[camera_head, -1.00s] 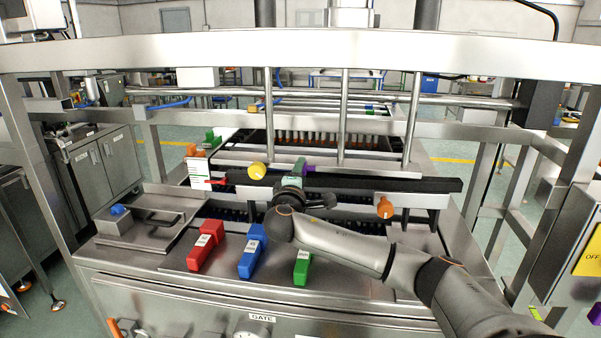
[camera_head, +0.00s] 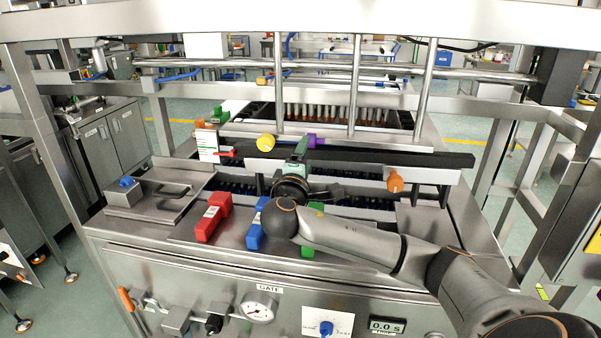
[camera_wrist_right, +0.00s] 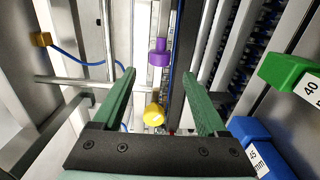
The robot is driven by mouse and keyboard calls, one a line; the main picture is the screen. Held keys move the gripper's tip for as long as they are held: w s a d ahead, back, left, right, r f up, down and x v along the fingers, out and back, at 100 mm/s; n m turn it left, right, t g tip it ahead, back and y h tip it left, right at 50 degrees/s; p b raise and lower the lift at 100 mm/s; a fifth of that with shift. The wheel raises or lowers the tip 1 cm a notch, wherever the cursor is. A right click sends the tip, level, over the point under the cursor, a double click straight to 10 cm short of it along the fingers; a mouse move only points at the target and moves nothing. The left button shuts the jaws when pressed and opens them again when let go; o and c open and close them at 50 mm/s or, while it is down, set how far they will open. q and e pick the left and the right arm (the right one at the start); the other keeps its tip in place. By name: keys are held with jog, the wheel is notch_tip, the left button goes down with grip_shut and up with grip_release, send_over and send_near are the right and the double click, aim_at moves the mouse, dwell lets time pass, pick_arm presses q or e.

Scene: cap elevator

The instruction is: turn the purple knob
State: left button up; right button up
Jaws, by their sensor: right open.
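The purple knob (camera_head: 314,141) sits on the dark horizontal bar, right of the yellow knob (camera_head: 266,142). My right gripper (camera_head: 302,142) reaches toward the bar with its green fingers just left of the purple knob, partly overlapping it in the head view. In the right wrist view the purple knob (camera_wrist_right: 159,52) shows beyond the open fingertips (camera_wrist_right: 160,72), about midway between them and apart from both. The yellow knob (camera_wrist_right: 154,114) shows nearer the palm, between the fingers. My left gripper is not in view.

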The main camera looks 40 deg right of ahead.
jog(key=v, duration=0.5)
jog(key=shift+s+a+b, duration=0.2)
jog(key=shift+a+b, duration=0.05)
jog(key=shift+b, duration=0.1)
jog(key=shift+f, duration=0.1)
jog(key=s+a+f+g+y, duration=0.1)
jog(key=s+a+f+y, duration=0.15)
jog(key=f, duration=0.35)
jog(key=s+a+f+g+y, duration=0.1)
jog(key=s+a+f+y, duration=0.2)
jog(key=f, duration=0.4)
jog(key=s+a+f+g+y, duration=0.1)
jog(key=s+a+f+y, duration=0.1)
jog(key=a+f, duration=0.3)
jog(key=s+a+f+m+g+y, duration=0.2)
jog(key=s+a+f+m+y, duration=0.15)
jog(key=s+f, duration=0.45)
jog(key=s+a+f+m+g+y, duration=0.25)
jog(key=s+a+f, duration=0.2)
jog(key=s, duration=0.65)
jog(key=w+a+f+t+y, duration=0.3)
jog(key=w+a+f+t, duration=0.1)
jog(key=f, duration=0.8)
jog(key=shift+w+a+t, duration=0.2)
jog(key=shift+w+t, duration=0.05)
jog(key=shift+t, duration=0.5)
